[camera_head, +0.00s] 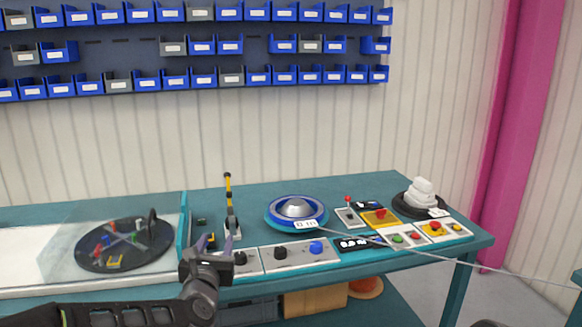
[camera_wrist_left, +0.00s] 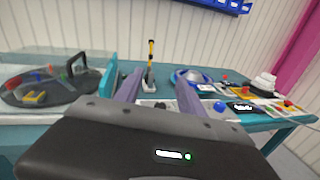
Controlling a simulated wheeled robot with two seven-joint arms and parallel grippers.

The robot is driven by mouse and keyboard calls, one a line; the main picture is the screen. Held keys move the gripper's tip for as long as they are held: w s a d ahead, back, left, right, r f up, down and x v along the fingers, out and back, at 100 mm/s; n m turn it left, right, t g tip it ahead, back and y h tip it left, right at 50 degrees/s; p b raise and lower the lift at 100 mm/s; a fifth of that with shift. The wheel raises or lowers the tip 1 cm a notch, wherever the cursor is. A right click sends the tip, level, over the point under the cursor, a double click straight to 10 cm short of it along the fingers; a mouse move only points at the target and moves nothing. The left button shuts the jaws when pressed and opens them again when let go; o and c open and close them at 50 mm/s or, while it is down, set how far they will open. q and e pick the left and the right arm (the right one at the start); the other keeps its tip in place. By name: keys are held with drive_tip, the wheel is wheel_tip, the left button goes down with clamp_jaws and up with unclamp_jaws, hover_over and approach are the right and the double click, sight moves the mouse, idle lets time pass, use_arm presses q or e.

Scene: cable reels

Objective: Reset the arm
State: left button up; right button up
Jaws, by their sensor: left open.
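My left arm (camera_head: 110,314) comes in from the lower left. Its gripper (camera_head: 205,241) is in front of the teal table (camera_head: 376,190), near the yellow-and-black lever (camera_head: 229,205). In the left wrist view the two fingers (camera_wrist_left: 158,92) stand well apart with nothing held between them. The lever shows beyond the gap between them, apart from the fingers. My right gripper does not show clearly in either view.
A blue reel (camera_head: 284,207) sits mid-table. A thin cable (camera_head: 440,257) runs right. Control panels (camera_head: 300,257) line the front edge; a white stacked spool (camera_head: 421,190) stands right. A dark disc (camera_head: 95,262) with coloured parts lies left behind a clear panel. Blue bins (camera_head: 285,75) hang behind.

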use_arm(q)
drive_tip(key=s+d+f+m+g+h, duration=0.1)
drive_tip(key=s+d+f+m+g, duration=0.1)
drive_tip(key=s+f+m, duration=0.4)
drive_tip(key=s+d+f+m+g+h, duration=0.2)
drive_tip(key=d+f+m+g, duration=0.1)
drive_tip(key=f+m, duration=0.7)
drive_tip(key=s+d+f+m+g+h, duration=0.1)
drive_tip(key=s+d+f+m+g, duration=0.1)
drive_tip(key=s+f+m, duration=0.5)
drive_tip(key=s+d+f+m+g+p, duration=0.1)
drive_tip(key=s+f+m+g, duration=0.4)
drive_tip(key=s+f, duration=0.5)
drive_tip(key=s+d+f+m+g+p, duration=0.1)
drive_tip(key=s+f+m+g, duration=0.4)
drive_tip(key=s+f, duration=0.6)
drive_tip(key=s+d, duration=0.1)
drive_tip(key=s, duration=0.6)
drive_tip(key=shift+d+f+m+h, duration=0.3)
drive_tip(key=shift+h, duration=0.1)
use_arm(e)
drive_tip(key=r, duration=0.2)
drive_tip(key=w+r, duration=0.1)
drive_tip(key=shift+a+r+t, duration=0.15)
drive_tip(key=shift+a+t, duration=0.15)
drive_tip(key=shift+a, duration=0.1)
